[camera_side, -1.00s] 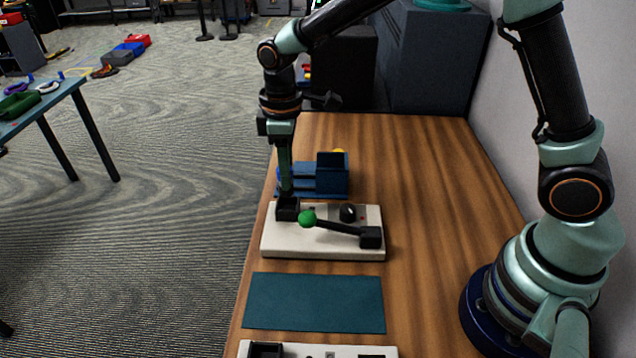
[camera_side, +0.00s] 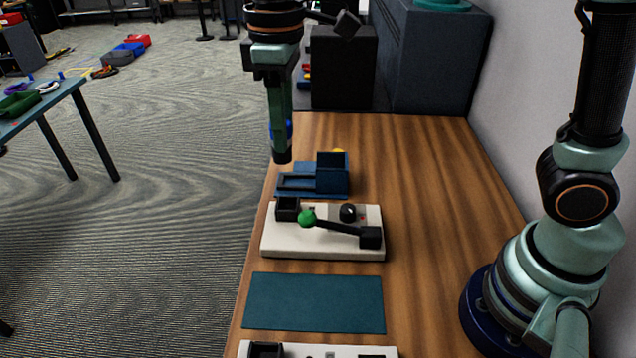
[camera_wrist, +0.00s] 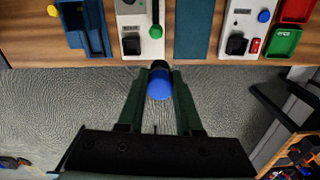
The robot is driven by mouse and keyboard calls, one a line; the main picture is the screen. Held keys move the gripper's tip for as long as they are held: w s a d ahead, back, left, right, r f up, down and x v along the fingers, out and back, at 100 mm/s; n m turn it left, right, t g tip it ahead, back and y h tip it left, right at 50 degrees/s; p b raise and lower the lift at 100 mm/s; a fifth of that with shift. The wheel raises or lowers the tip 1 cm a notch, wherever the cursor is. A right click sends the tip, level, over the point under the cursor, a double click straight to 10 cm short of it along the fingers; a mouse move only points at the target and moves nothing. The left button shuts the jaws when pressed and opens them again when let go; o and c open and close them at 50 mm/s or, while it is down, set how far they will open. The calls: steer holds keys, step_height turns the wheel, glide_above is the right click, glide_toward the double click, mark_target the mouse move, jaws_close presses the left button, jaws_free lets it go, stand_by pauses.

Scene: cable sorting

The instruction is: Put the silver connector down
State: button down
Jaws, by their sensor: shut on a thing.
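My gripper (camera_side: 281,157) points down and is raised above the far left edge of the wooden bench. In the wrist view my gripper (camera_wrist: 159,76) is shut on a blue rounded piece (camera_wrist: 159,86) with a dark end. A bit of this blue piece (camera_side: 289,128) shows behind the fingers in the side view. I cannot make out any silver on it; the fingers hide part of it. The near white panel (camera_side: 290,246) has a black socket (camera_side: 288,210) that looks empty, a black knob and a green-tipped lever (camera_side: 307,219).
A dark blue fixture (camera_side: 333,177) stands beyond the panel. A flat teal mat (camera_side: 315,302) lies clear in front of it. Another white panel (camera_side: 325,350) is at the bottom edge. Green (camera_wrist: 284,42) and red (camera_wrist: 297,10) trays show in the wrist view.

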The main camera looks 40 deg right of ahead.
steer(key=s+a+f+m, duration=0.1)
steer(key=s+a+f, duration=0.1)
steer(key=s, duration=0.3)
steer(key=s+a+f+m, duration=0.1)
steer(key=s+a, duration=0.1)
steer(key=s, duration=0.4)
steer(key=shift+w+d+f, duration=0.1)
steer(key=shift+d+f, duration=0.05)
steer(key=shift+f, duration=4.7)
steer(key=shift+w+d+f, duration=0.1)
steer(key=shift+f, duration=4.75)
steer(key=shift+f, duration=0.15)
steer(key=c, duration=0.6)
jaws_free()
